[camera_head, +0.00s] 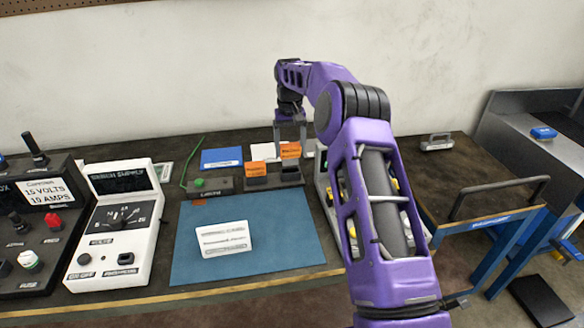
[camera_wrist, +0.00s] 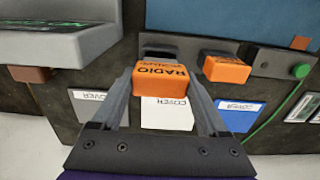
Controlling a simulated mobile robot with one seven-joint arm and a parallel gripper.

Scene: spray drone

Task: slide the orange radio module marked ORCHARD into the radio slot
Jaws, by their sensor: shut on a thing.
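My gripper (camera_wrist: 161,78) is shut on an orange radio module (camera_wrist: 165,82). Its label reads RADIO upside down in the wrist view, and the second line is too small to read. In the head view the held module (camera_head: 290,150) is between my fingers, above the right part of a dark rack (camera_head: 272,183). A second orange module (camera_head: 255,169) sits in the left part of that rack; it also shows in the wrist view (camera_wrist: 226,68). A dark opening (camera_wrist: 160,52) in the rack shows behind the held module. I cannot make out the radio slot.
A grey open-sided body (camera_wrist: 60,48) stands beside the rack, mostly behind my arm in the head view. A small box with a green button (camera_head: 208,186) is to the left. A blue mat (camera_head: 200,265) holds a white card (camera_head: 224,238). Flat cards lie behind the rack.

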